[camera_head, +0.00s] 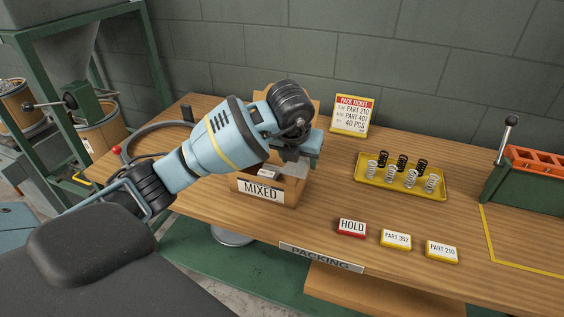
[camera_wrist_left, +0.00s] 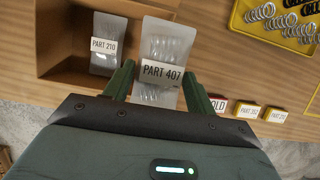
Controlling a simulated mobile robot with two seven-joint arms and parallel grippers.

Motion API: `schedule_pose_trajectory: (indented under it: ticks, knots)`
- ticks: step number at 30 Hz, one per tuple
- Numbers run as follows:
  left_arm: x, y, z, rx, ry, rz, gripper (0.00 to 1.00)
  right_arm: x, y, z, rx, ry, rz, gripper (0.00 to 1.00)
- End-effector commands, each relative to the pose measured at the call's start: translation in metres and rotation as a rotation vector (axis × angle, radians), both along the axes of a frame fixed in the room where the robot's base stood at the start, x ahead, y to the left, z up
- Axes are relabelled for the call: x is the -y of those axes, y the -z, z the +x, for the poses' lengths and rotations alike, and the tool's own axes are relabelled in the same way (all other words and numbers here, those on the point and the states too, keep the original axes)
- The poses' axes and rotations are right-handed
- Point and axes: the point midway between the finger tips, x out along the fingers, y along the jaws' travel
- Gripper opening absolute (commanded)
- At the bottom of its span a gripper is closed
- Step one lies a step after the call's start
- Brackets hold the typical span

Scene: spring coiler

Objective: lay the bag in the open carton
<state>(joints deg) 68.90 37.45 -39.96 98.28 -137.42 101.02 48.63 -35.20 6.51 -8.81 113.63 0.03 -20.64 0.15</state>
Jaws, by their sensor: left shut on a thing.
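A clear bag labelled PART 407 (camera_wrist_left: 161,50) is between the fingers of my left gripper (camera_wrist_left: 159,84), which is shut on it. In the wrist view it overlaps the right side of the open carton (camera_wrist_left: 62,68); I cannot tell its height above it. Another clear bag labelled PART 210 (camera_wrist_left: 105,46) lies inside the carton. In the head view the carton, with its MIXED label (camera_head: 261,190), stands on the bench below my left gripper (camera_head: 296,152). The gripper hides part of the carton. My right gripper is not in view.
A yellow tray of springs (camera_head: 401,181) lies to the right, with a pack ticket (camera_head: 353,115) behind. A red HOLD block (camera_head: 351,228) and two yellow part blocks (camera_head: 396,240) sit near the front edge. A green machine with an orange rack (camera_head: 540,165) stands far right.

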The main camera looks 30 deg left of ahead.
Motion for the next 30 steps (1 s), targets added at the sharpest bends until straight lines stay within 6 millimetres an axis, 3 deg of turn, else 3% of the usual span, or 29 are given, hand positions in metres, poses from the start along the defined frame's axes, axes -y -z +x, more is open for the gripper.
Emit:
schedule_pose_trajectory:
  ticks: [1, 6, 14, 18, 24, 30]
  knots:
    - [-0.011, -0.001, 0.001, 0.002, -0.004, 0.000, 0.29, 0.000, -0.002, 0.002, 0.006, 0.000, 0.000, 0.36]
    - [-0.030, 0.001, 0.003, 0.003, -0.002, 0.000, 0.29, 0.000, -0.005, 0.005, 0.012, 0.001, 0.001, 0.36]
    - [-0.034, 0.003, 0.003, 0.001, 0.000, -0.001, 0.29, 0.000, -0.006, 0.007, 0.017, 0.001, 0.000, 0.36]
    - [-0.048, 0.004, 0.004, 0.001, -0.002, 0.000, 0.29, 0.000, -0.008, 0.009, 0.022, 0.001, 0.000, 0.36]
    - [-0.045, 0.035, 0.004, 0.000, 0.000, -0.001, 0.29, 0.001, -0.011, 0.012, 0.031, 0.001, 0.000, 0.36]
    - [-0.045, 0.038, 0.004, 0.003, 0.001, 0.000, 0.29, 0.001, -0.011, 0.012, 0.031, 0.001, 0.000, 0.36]
